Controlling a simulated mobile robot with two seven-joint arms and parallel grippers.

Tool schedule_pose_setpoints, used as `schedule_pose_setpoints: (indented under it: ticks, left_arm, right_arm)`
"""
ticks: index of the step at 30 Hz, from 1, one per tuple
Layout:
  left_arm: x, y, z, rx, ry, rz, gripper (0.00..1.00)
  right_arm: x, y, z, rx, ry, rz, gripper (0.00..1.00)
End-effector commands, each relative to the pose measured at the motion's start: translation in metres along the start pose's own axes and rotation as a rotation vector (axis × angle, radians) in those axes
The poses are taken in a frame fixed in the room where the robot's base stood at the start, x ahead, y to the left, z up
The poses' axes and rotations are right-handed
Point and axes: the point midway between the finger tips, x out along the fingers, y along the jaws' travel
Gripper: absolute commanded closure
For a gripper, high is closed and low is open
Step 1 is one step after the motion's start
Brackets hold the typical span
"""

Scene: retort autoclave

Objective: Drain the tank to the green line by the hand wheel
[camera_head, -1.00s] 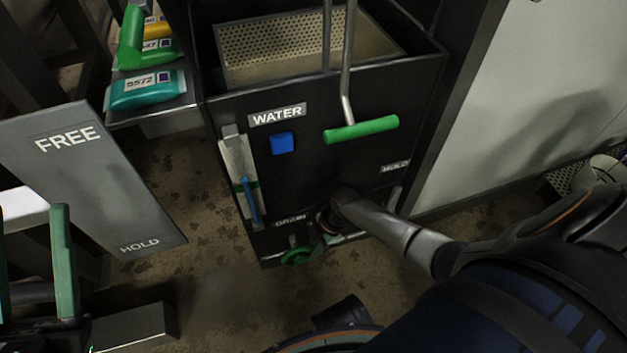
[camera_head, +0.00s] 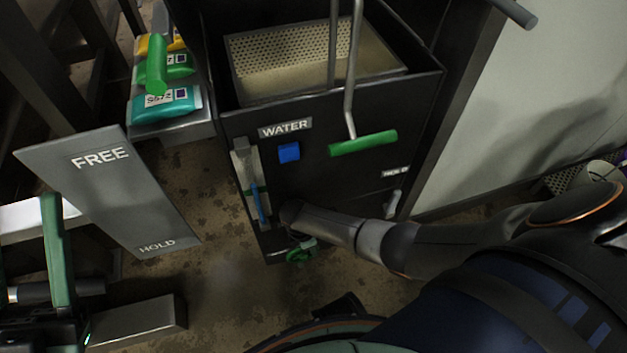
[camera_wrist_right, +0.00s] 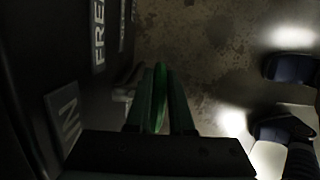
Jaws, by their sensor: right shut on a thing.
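The black tank (camera_head: 340,110) has a gauge (camera_head: 241,170) on its front, with a blue column (camera_head: 261,206) and a green line (camera_head: 257,188). The top of the blue column is close to the green line; the exact gap is too small to tell. The green hand wheel (camera_head: 299,256) sits low on the tank's front. My right gripper (camera_head: 307,244) is at the wheel, partly hidden by its wrist. In the right wrist view, its two green fingers (camera_wrist_right: 160,105) pinch the wheel's rim (camera_wrist_right: 160,85). My left gripper (camera_head: 28,255) is open and empty at the left edge.
A WATER label (camera_head: 285,129), blue square (camera_head: 289,152) and green-handled lever (camera_head: 363,143) are on the tank. A grey FREE/HOLD panel (camera_head: 125,195) stands left. Pouches (camera_head: 165,104) lie on a shelf behind it. A pale wall (camera_head: 530,100) is at right.

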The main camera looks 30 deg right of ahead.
Motion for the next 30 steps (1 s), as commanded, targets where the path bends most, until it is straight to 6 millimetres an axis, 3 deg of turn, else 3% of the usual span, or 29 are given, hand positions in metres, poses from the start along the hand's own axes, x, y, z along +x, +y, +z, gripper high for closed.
schedule_pose_setpoints:
  ticks: [15,16,23,30]
  left_arm:
    - [0.0008,-0.0009,-0.0007,-0.001,0.003,-0.006,0.5]
    - [0.0008,-0.001,-0.0007,-0.001,0.003,-0.006,0.5]
    - [0.0009,-0.001,-0.0007,-0.001,0.004,-0.007,0.5]
    - [0.0012,-0.001,-0.0009,-0.001,0.004,-0.007,0.5]
  right_arm:
    - [-0.0005,0.0002,-0.0004,0.0,-0.024,0.0,1.0]
    - [-0.0004,0.0002,-0.0004,0.0,-0.023,0.0,0.78]
    - [-0.0004,0.0,-0.0005,0.0,-0.023,-0.001,0.52]
    - [-0.0008,-0.0001,-0.0005,0.0,-0.023,-0.001,0.5]
